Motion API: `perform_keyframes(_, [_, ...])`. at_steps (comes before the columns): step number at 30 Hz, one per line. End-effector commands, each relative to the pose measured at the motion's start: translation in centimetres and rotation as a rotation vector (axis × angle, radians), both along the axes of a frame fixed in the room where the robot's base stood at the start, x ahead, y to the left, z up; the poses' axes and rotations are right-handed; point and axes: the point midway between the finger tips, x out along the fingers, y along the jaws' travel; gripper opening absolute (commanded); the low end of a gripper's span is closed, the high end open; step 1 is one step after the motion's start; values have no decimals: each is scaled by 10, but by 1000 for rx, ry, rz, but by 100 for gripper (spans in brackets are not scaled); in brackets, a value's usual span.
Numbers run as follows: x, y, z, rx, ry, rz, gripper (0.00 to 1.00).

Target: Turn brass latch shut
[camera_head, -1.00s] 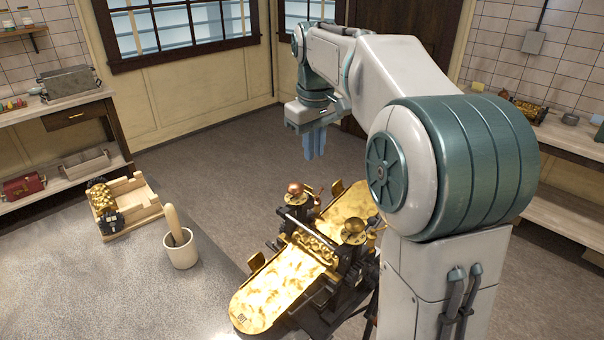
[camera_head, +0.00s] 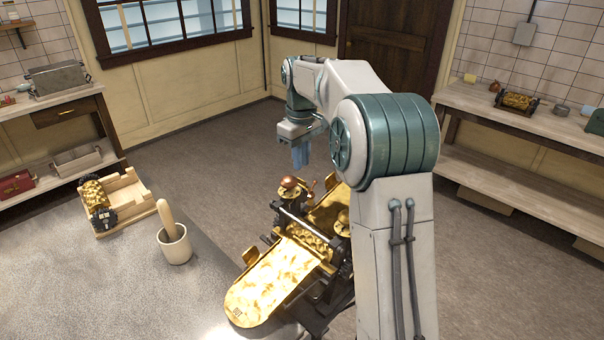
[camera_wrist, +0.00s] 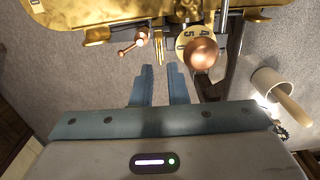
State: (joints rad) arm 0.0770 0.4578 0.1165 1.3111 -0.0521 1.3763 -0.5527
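The drop roller machine stands below centre in the head view, with brass rollers (camera_head: 305,237) and a brass tray (camera_head: 272,285) sloping to the front left. On it are a copper ball knob (camera_head: 290,183) and a small copper-coloured lever (camera_head: 311,190). In the wrist view the ball knob (camera_wrist: 201,54) sits over a numbered brass dial, with the lever (camera_wrist: 133,45) to its left and small brass prongs (camera_wrist: 160,50) between them. I cannot tell for sure which part is the latch. My gripper (camera_wrist: 162,72) is empty, its fingers apart, short of these parts; it hangs behind the machine (camera_head: 300,158).
A white cup (camera_head: 175,248) with a pestle (camera_head: 166,220) and a wooden cradle (camera_head: 125,205) with a brass roller stand on the grey bench (camera_head: 80,280) at left. A wooden counter (camera_head: 455,98) runs along the right wall. The floor behind the machine is clear.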

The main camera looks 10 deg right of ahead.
Motion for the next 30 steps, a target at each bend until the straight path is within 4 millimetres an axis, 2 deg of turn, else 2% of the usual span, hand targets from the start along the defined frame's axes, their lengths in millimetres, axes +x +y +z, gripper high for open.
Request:
perform_keyframes(4, [-1, 0, -27, 0, 4, -1, 14])
perform_keyframes(10, [0, -1, -47, -1, 1, -1, 14])
perform_keyframes(20, [0, 0, -52, 0, -1, -1, 14])
perform_keyframes(21, [0, 0, -52, 0, -1, -1, 11])
perform_keyframes(22, [0, 0, -52, 0, -1, -1, 2])
perform_keyframes(23, [0, 0, -52, -1, -1, -1, 0])
perform_keyframes(30, [0, 0, -52, -1, -1, -5, 0])
